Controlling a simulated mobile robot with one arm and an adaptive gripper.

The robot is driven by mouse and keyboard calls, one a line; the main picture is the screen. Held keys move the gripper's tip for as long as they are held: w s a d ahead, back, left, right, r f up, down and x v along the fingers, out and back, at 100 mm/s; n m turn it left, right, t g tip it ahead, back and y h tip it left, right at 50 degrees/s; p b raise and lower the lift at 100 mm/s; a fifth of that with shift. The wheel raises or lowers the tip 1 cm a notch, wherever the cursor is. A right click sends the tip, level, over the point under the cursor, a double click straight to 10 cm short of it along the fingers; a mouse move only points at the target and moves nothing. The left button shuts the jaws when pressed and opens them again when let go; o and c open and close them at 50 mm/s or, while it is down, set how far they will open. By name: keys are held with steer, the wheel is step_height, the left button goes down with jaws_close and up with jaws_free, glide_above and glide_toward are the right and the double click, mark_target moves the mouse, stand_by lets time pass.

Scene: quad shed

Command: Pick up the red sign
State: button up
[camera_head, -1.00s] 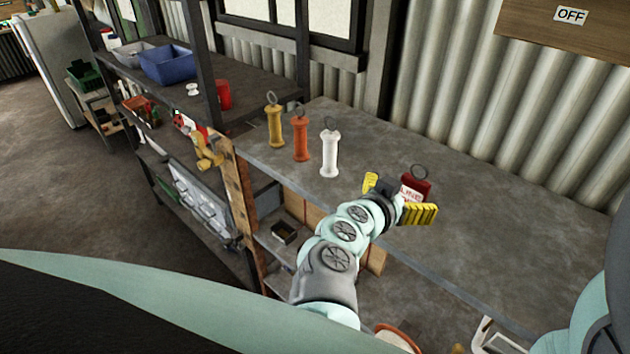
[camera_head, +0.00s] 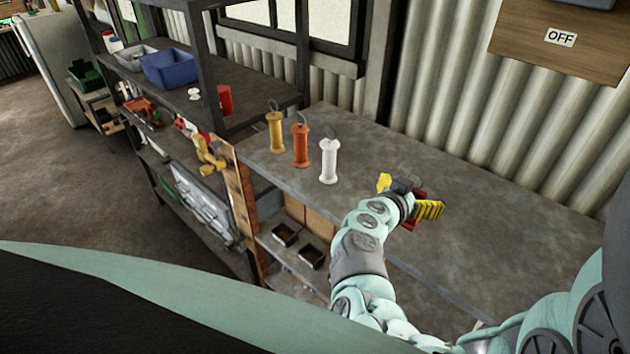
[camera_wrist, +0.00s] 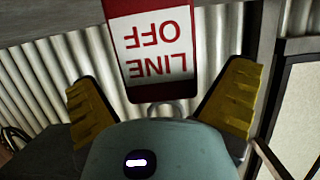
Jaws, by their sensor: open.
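The red sign (camera_wrist: 151,90) has a white panel reading "LINE OFF", which appears upside down in the wrist view. In the head view a little of the red sign (camera_head: 419,195) shows behind my gripper, at the workbench, and the rest is hidden. My gripper (camera_wrist: 163,95) is open, with one yellow finger on each side of the sign in the wrist view. I see gaps between the fingers and the sign. In the head view my gripper (camera_head: 411,197) is over the bench, right in front of the sign.
A white handle (camera_head: 329,160), an orange handle (camera_head: 301,145) and a yellow handle (camera_head: 276,131) stand on the workbench (camera_head: 480,215) left of my gripper. The bench top to the right is clear. A corrugated wall (camera_head: 450,80) rises behind. Shelving with a blue bin (camera_head: 170,70) stands left.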

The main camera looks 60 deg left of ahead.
steer(key=c, duration=1.3)
steer(key=shift+r, duration=0.15)
step_height(320, 180, up, 18)
steer(key=p, duration=0.3)
steer(key=shift+s, duration=0.1)
